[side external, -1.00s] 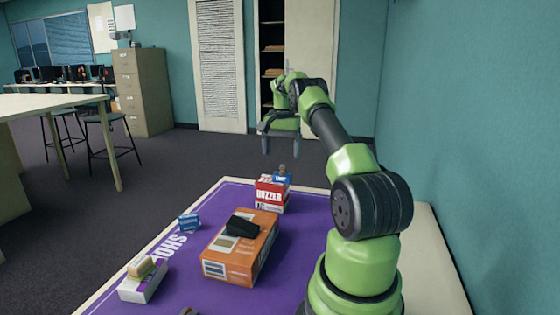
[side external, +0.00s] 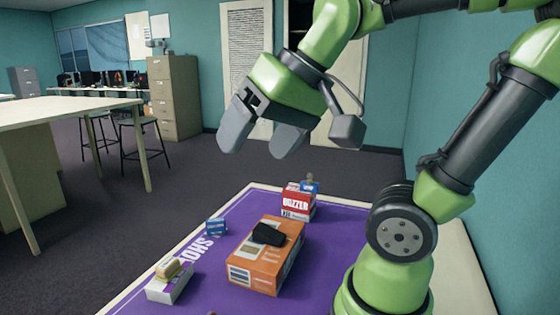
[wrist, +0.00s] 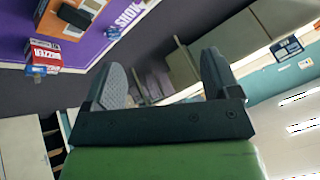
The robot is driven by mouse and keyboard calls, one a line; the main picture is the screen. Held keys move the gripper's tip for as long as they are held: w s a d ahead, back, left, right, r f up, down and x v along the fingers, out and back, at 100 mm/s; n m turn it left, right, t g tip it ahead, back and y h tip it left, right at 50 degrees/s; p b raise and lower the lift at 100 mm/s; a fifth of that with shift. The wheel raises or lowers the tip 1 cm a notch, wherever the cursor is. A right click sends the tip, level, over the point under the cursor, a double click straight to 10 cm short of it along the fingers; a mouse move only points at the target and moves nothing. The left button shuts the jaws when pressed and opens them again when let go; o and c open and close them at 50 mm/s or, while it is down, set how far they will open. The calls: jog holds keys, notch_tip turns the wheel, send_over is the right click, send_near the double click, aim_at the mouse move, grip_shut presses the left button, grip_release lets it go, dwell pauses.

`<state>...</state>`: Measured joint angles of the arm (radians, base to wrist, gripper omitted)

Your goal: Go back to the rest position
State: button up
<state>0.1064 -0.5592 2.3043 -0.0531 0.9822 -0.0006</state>
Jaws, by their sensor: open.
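My gripper (side external: 262,140) is open and empty, held high above the table in the side external view. In the wrist view its two fingers (wrist: 165,80) stand wide apart with nothing between them. Below it, on the purple mat (side external: 200,275), lies an orange box (side external: 262,270) with a black object (side external: 268,234) on top. The red and white box also shows in the wrist view (wrist: 45,55).
A small blue box (side external: 216,227) sits near the mat's left edge. A white and purple box (side external: 168,290) with a tan block (side external: 168,268) on it is at front left. A teal wall (side external: 460,120) rises on the right.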

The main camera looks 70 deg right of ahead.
jog(key=shift+n+t+y, duration=0.3)
jog(key=shift+n+y, duration=0.1)
jog(key=shift+n, duration=0.2)
jog(key=s, duration=0.1)
jog(key=s+a+f, duration=0.2)
jog(key=shift+s, duration=0.25)
dwell(0.4)
